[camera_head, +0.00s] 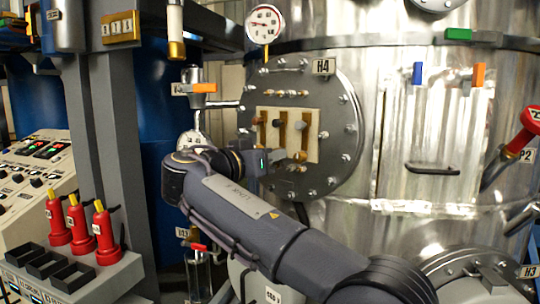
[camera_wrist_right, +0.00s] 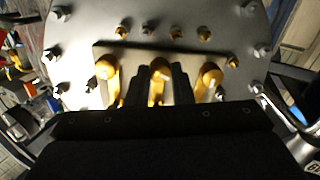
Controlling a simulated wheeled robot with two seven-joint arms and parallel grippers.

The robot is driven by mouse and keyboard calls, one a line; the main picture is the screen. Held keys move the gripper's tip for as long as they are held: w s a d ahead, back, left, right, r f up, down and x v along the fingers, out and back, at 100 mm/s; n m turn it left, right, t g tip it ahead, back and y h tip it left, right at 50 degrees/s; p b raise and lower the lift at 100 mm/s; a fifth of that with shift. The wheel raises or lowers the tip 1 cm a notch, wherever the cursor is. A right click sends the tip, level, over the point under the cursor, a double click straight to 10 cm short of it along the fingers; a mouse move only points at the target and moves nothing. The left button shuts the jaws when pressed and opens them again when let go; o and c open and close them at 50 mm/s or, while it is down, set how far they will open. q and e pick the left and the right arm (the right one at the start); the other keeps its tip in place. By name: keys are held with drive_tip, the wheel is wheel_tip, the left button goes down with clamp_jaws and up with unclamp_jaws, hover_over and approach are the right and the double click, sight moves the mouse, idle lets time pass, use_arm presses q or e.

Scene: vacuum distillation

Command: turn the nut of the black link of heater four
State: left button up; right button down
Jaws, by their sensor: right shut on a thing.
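Heater four is a round bolted flange (camera_head: 345,115) with an H4 tag (camera_head: 323,67). Its pale plate (camera_head: 292,115) carries three upright brass-coloured links. The middle link (camera_head: 282,133) has a dark knob near its upper part. My right gripper (camera_head: 279,157) is at the plate's lower edge and covers the middle link's lower end. In the right wrist view its two dark fingers (camera_wrist_right: 160,88) are shut on a brass nut (camera_wrist_right: 158,68) of the middle link. I cannot make out a black link colour there. My left gripper is not in view.
A pressure gauge (camera_head: 263,24) is above the flange. An orange-handled valve (camera_head: 204,88) is to its left. A door handle (camera_head: 432,169) sticks out of the steel vessel at the right.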

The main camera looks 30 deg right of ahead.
drive_tip(key=shift+f+n+p, duration=0.1)
drive_tip(key=shift+n+p, duration=4.2)
drive_tip(key=shift+n, duration=4.6)
drive_tip(key=c, duration=1.3)
unclamp_jaws()
drive_tip(key=shift+o, duration=0.2)
drive_tip(key=shift+a, duration=0.1)
